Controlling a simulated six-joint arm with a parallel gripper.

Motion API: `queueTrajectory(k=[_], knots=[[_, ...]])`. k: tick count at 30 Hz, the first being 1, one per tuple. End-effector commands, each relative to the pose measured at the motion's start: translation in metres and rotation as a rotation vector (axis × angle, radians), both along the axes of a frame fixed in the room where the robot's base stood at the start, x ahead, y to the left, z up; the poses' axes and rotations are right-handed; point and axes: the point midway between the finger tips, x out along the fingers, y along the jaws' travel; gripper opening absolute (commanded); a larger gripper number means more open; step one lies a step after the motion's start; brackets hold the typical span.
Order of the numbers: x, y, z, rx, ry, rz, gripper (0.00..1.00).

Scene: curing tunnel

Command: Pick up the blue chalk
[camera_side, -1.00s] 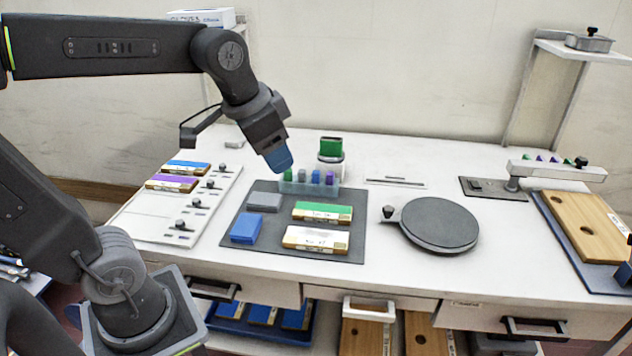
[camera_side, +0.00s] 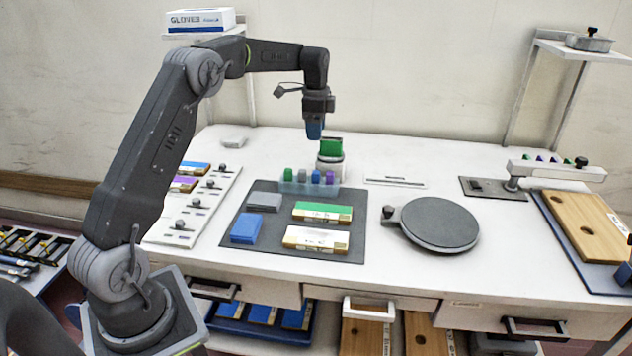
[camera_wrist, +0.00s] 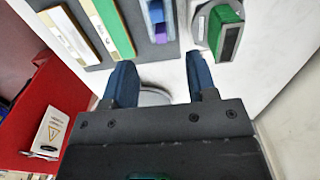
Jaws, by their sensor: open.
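The blue chalk (camera_side: 316,177) stands in a pale translucent rack (camera_side: 290,187), between a grey chalk (camera_side: 302,175) and a purple chalk (camera_side: 330,177). A green chalk (camera_side: 288,174) is at the rack's left end. My gripper (camera_side: 314,132) points down above and behind the rack, well clear of it. In the wrist view my two fingers (camera_wrist: 160,80) are apart with nothing between them. Part of the rack, with blue and purple in it, shows at the top edge there, beyond the fingertips; the individual chalks are hard to make out.
A green-topped block on a round holder (camera_side: 330,150) stands just behind the rack, close below my gripper. A dark mat (camera_side: 270,215) with blocks and boxes lies in front. A round turntable (camera_side: 440,223) is to the right. Clear table lies between.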

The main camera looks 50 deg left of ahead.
Motion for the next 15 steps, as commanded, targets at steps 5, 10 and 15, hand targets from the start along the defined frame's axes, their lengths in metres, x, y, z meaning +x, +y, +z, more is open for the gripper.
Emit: queueTrajectory(k=[5,10,15], knots=[[-0.001,-0.001,-0.030,-0.003,0.006,-0.001,0.52],[-0.001,-0.001,-0.062,-0.002,0.004,0.000,0.52],[0.000,-0.001,-0.080,-0.001,0.001,0.000,0.52]])
